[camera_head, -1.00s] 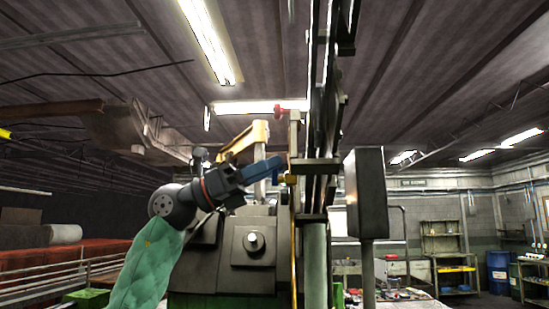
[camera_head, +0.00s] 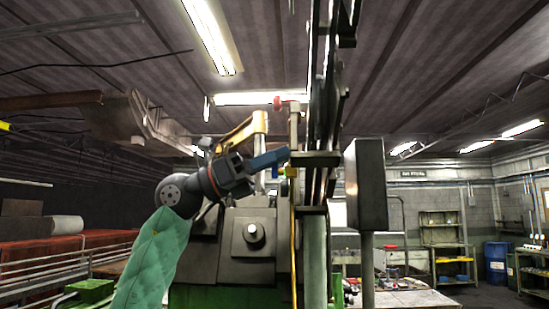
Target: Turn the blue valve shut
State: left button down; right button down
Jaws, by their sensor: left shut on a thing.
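The blue valve handle (camera_head: 275,172) shows as a small blue piece beside a brass fitting (camera_head: 291,172) on the machine's thin vertical yellow pipe. Most of the handle is hidden by my left gripper (camera_head: 284,156). That gripper has blue fingers, comes in from the left and points right, nearly level. Its fingers are shut on the blue valve, with the tips close to the dark machine frame. My right gripper is not in view.
A red knob (camera_head: 277,103) sits above the valve. A yellow bracket (camera_head: 243,133) rises behind my left gripper. A dark box on a post (camera_head: 366,186) stands to the right. The grey and green machine body (camera_head: 240,240) lies below.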

pick_arm(q)
jog(key=shift+w+n+t, duration=0.15)
jog(key=shift+n+t, duration=0.45)
jog(key=shift+n, duration=0.3)
jog(key=n+t, duration=0.1)
jog(key=n, duration=0.1)
jog(key=w+n+t+y+b, duration=0.1)
jog(key=n, duration=0.2)
jog(key=n+t, duration=0.2)
jog(key=n, duration=0.1)
jog(key=shift+w+f+y+b, duration=0.15)
jog(key=shift+f+y+b, duration=0.15)
jog(key=shift+b, duration=0.1)
jog(key=c, duration=1.6)
grip_release()
jog(key=shift+c, duration=0.2)
jog(key=shift+o, duration=0.6)
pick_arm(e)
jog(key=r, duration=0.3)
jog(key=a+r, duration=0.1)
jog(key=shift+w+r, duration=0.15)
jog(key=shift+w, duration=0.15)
